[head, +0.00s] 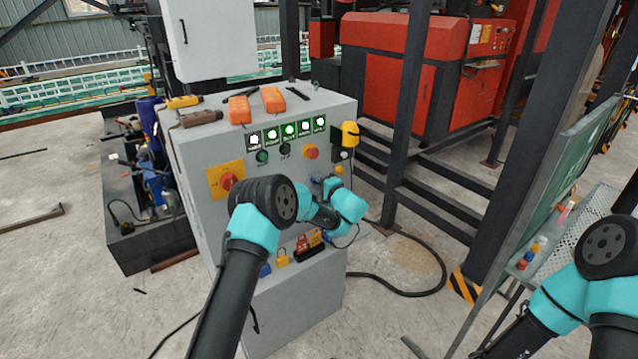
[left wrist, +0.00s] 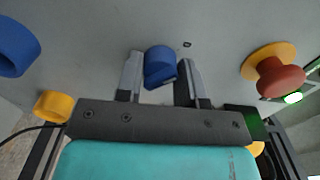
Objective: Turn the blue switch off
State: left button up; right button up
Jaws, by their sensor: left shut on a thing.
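The blue switch (left wrist: 160,62) sticks out of the grey panel in the left wrist view. My left gripper (left wrist: 160,82) has one finger on each side of it and is shut on it. The switch's cap shows between the fingertips; its lower part is partly hidden. In the head view my left arm reaches across the front of the grey control cabinet (head: 200,150), and its wrist hides most of the switch area. My right arm shows at the lower right of the head view, but its gripper is not in view.
A red emergency stop on a yellow disc (left wrist: 280,78) is right of the switch. A blue ring-shaped part (left wrist: 18,47) is at left. A red knob on a yellow plate (head: 228,181) is on the cabinet. A green board (head: 560,165) stands at right.

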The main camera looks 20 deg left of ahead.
pick_arm(q)
jog(key=o, duration=0.9)
jog(key=shift+d, duration=0.1)
jog(key=v, duration=1.7)
jog(key=shift+s, duration=0.25)
jog(key=shift+f, duration=0.1)
